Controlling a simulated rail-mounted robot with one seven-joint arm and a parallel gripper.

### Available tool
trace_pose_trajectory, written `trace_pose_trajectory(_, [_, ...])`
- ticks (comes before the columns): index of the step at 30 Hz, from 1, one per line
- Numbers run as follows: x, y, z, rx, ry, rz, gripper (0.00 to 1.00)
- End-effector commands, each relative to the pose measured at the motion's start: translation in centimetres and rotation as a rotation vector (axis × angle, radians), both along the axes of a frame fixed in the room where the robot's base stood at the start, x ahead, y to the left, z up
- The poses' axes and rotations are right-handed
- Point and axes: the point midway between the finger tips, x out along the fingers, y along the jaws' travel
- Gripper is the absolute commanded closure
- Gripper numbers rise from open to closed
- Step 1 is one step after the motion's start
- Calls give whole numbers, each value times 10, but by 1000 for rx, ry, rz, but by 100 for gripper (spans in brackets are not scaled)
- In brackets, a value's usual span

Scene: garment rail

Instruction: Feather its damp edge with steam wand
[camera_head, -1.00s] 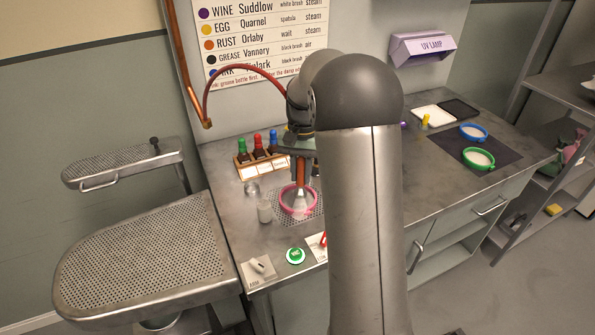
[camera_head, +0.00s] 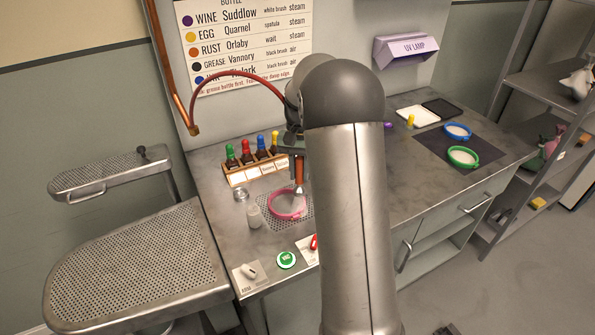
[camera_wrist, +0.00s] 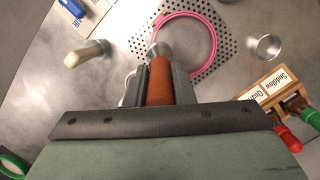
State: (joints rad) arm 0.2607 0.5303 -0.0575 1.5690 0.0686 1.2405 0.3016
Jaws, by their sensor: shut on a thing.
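My gripper (camera_wrist: 160,82) is shut on the steam wand (camera_wrist: 159,88), an orange-brown handle with a metal nozzle. In the head view the wand (camera_head: 299,172) points down over a pink hoop (camera_head: 287,217) holding pale cloth. A dark red hose (camera_head: 238,74) arcs from a copper pipe toward my wrist. In the wrist view the nozzle overlaps the near part of the pink hoop (camera_wrist: 214,45), which lies on a perforated plate (camera_wrist: 226,48). A whitish haze shows by the nozzle in the head view. A damp edge on the cloth is too small to make out.
Blue (camera_head: 458,131) and green (camera_head: 463,157) hoops lie at right.

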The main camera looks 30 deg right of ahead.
Motion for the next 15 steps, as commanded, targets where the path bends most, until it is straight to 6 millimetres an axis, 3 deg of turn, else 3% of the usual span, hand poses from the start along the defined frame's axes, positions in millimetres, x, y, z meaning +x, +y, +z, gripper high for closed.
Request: trace_pose_trajectory(15, [12, -11, 1, 0, 0, 0, 100])
